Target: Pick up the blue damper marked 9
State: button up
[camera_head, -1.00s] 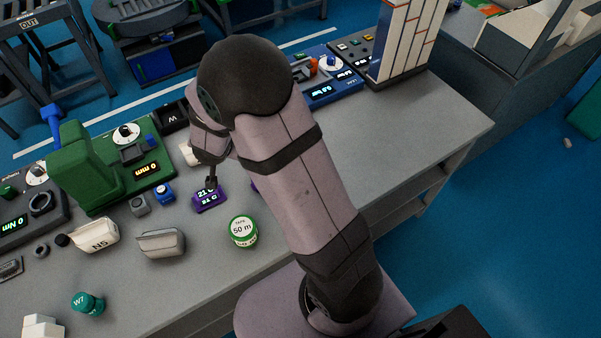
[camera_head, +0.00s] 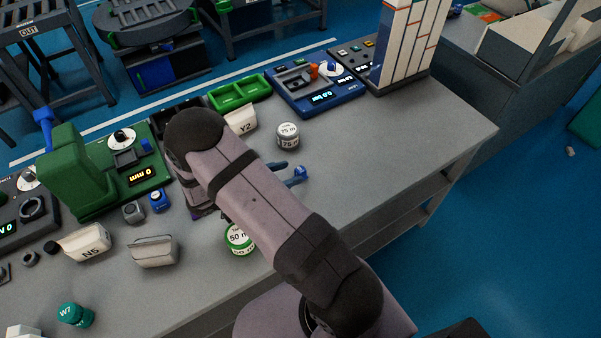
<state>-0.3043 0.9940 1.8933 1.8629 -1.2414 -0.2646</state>
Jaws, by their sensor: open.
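No damper with a readable 9 shows. A small blue object with a rounded end (camera_head: 299,175) lies on the bench just right of my upper arm. A darker blue piece (camera_head: 278,167) lies close to its left; I cannot tell whether they are one thing, and the arm hides part of them. Another small blue piece (camera_head: 158,201) stands at the left, beside a grey one (camera_head: 133,212); its mark is not readable. My gripper is hidden behind my own arm, whose elbow is over the bench's middle left.
A green-lidded 50 m tin (camera_head: 238,240) is partly behind my arm. A 75 m tin (camera_head: 288,136), white Y2 block (camera_head: 241,121) and green tray (camera_head: 239,92) stand behind. The bench (camera_head: 405,150) is clear at right.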

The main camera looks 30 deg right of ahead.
aim_at(300, 170)
jog(key=shift+p+x, duration=1.2)
jog(key=shift+x, duration=1.75)
jog(key=shift+a+f, duration=0.1)
jog(key=shift+c, duration=0.4)
grip_shut()
